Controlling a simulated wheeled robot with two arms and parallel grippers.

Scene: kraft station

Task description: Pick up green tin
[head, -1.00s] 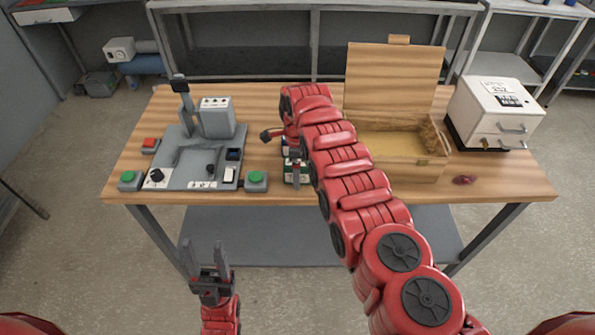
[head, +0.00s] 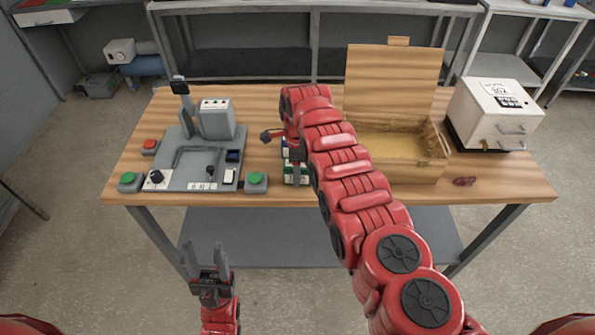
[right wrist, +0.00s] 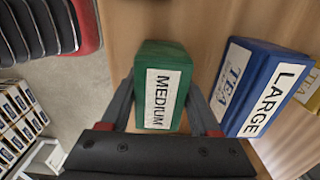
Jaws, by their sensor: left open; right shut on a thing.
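The green tin (right wrist: 160,85) has a white label reading MEDIUM. In the right wrist view it sits between the two fingers of my right gripper (right wrist: 165,112), which is shut on it. In the head view only a small part of the green tin (head: 296,180) shows under my right gripper (head: 297,165), near the table's front edge; my arm hides the rest. I cannot tell whether it is clear of the table. My left gripper (head: 208,258) is open and empty, in front of the table and away from the tin.
A blue tin labelled LARGE (right wrist: 262,88) stands close to the right of the green tin in the wrist view. A grey control station (head: 195,160) is on the left, an open wooden box (head: 410,165) and a white cabinet (head: 497,110) on the right. A small red item (head: 465,181) lies at front right.

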